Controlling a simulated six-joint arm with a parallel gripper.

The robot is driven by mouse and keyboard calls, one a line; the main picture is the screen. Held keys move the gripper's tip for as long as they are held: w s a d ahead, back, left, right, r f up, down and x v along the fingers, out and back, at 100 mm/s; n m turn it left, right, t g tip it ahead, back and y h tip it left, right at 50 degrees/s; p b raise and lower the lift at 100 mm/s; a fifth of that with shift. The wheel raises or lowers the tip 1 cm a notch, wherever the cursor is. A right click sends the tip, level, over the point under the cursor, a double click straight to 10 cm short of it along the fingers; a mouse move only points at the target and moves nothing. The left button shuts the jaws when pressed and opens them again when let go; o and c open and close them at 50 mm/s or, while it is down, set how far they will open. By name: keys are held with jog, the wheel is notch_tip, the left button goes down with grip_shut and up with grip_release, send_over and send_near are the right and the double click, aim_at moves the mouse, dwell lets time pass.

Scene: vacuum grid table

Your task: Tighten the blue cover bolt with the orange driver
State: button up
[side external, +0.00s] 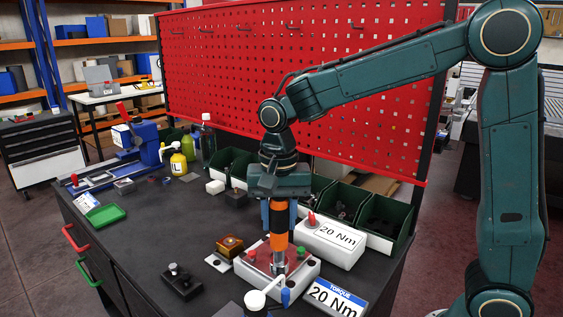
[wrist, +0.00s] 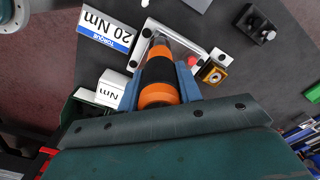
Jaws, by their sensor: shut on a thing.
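The orange driver (side external: 278,238), with a black band, stands upright in my gripper (side external: 279,214). In the wrist view the driver (wrist: 159,92) sits between my gripper's blue fingers (wrist: 159,90), which are shut on it. Its metal tip reaches down to a white-framed fixture (side external: 306,274), among red and green knobs. The fixture (wrist: 143,46) also shows partly in the wrist view.
A white "20 Nm" box (side external: 330,240) stands right of the fixture, and a torque sign (side external: 335,298) in front of it. An amber-topped block (side external: 229,246) and a black block (side external: 181,282) lie to the left. Green bins (side external: 345,205) line the back. The table's left middle is fairly clear.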

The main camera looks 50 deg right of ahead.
jog(key=shift+f, duration=1)
dwell(3.6)
jog(key=shift+r, duration=0.1)
